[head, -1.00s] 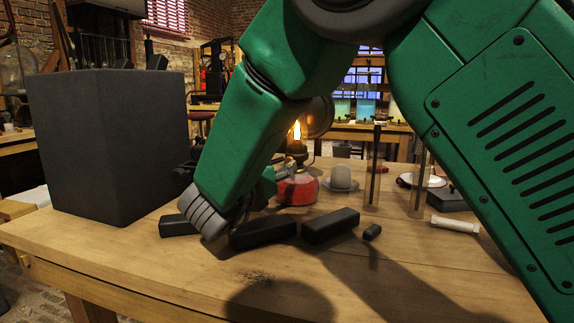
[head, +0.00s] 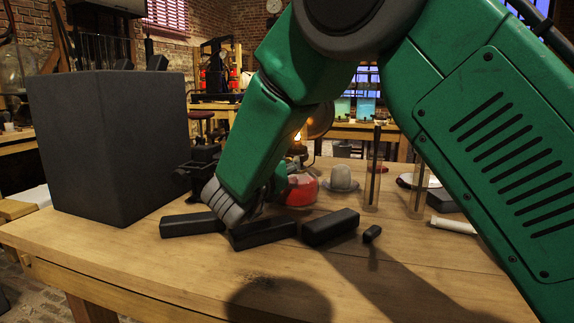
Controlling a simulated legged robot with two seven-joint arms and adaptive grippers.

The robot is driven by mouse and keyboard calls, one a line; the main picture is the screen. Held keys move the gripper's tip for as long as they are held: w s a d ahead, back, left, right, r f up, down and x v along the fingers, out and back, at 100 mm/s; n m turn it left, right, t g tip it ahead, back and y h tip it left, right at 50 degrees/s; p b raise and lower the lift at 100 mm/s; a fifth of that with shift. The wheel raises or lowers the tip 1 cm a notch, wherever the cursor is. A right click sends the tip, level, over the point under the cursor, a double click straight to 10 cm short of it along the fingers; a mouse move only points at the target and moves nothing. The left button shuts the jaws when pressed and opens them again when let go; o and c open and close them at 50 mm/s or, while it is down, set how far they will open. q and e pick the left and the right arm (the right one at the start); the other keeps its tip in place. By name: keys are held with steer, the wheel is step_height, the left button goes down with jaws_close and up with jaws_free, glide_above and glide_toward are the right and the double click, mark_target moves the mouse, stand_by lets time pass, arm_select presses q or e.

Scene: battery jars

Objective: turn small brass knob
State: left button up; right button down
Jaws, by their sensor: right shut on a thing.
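My right arm reaches in from the right and bends down over the table. Its dark right gripper (head: 184,176) shows partly past the left side of my forearm, close to the right edge of the big dark box. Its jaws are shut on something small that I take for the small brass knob. The knob itself cannot be made out, and my forearm covers much of the hand. My left gripper is not in view.
A big dark box (head: 105,145) stands at the left. Dark blocks (head: 331,227) lie before my wrist. A red-based lamp (head: 301,191) with a flame, a pale dome (head: 341,178) and glass tubes stand behind. The wooden table's (head: 180,268) front is clear.

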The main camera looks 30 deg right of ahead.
steer(key=shift+n, duration=0.3)
steer(key=n+p, duration=0.1)
steer(key=n, duration=0.2)
steer(key=shift+r+p, duration=0.1)
steer(key=shift+p, duration=0.3)
steer(key=n+p, duration=0.1)
steer(key=n, duration=0.2)
steer(key=shift+p, duration=0.3)
steer(key=n+p, duration=0.4)
steer(key=n, duration=0.1)
steer(key=n+p, duration=0.5)
steer(key=n, duration=0.1)
steer(key=shift+n+p, duration=0.4)
steer(key=n+p, duration=0.3)
steer(key=shift+s+a, duration=0.1)
steer(key=shift+f+n+p, duration=0.2)
steer(key=shift+n+p, duration=0.55)
steer(key=shift+n, duration=0.45)
steer(key=shift+f, duration=0.1)
